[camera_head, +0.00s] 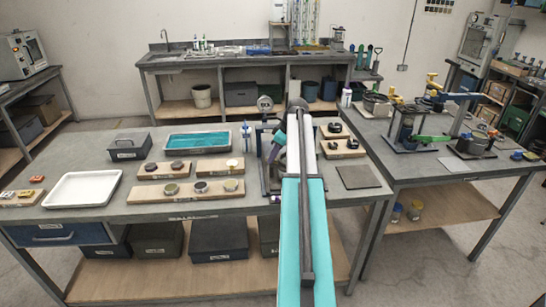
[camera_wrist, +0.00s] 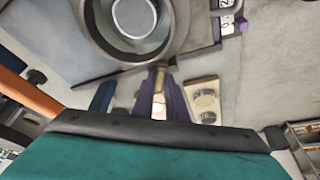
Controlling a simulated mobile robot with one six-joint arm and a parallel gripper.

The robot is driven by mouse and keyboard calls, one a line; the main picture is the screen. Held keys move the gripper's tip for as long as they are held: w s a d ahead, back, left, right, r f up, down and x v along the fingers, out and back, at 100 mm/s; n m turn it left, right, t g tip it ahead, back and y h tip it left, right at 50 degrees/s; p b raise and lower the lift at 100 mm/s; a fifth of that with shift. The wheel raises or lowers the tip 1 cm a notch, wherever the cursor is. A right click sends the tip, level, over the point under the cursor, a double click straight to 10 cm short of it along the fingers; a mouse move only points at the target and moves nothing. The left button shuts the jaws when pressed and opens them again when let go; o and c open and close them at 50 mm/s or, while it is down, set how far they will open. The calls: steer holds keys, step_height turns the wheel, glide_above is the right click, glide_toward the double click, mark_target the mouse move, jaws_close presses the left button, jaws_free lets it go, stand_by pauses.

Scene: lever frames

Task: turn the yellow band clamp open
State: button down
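In the wrist view, a narrow yellow-brown piece (camera_wrist: 160,69), which looks like the lever of the yellow band clamp, points down from the lower edge of a round grey ring fixture (camera_wrist: 92,22). My gripper (camera_wrist: 160,78) has its two dark fingers close together, one on each side of this piece, and appears shut on it. The fingers hide its lower part. In the head view my arm reaches over the middle of the near bench, where a grey frame (camera_head: 264,170) stands; my arm hides my gripper and the clamp there.
A purple knob (camera_wrist: 242,24) lies right of the ring. Boards with round parts (camera_head: 200,188), a white tray (camera_head: 82,188) and a teal tray (camera_head: 197,141) lie left of my arm. A flat dark plate (camera_head: 358,177) lies right. Other lever fixtures (camera_head: 474,143) stand on the right table.

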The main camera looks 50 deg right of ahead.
steer(key=shift+a+m, duration=0.1)
steer(key=shift+m, duration=0.2)
steer(key=shift+m+h+b, duration=0.4)
steer(key=shift+m+b, duration=0.15)
steer(key=shift+m, duration=0.15)
steer(key=m, duration=0.1)
steer(key=m+h, duration=0.1)
steer(key=m+b, duration=0.1)
steer(key=shift+a+m+h, duration=0.25)
steer(key=shift+m+h, duration=0.05)
steer(key=shift+m, duration=0.1)
steer(key=m+h, duration=0.1)
steer(key=m, duration=0.2)
steer(key=m+h, duration=0.1)
steer(key=m, duration=0.2)
steer(key=shift+w+a+g+b, duration=0.15)
steer(key=shift+a+g+b, duration=0.05)
steer(key=shift+g+b, duration=0.2)
steer(key=c, duration=1.8)
jaws_free()
steer(key=shift+o, duration=0.2)
steer(key=shift+r, duration=0.15)
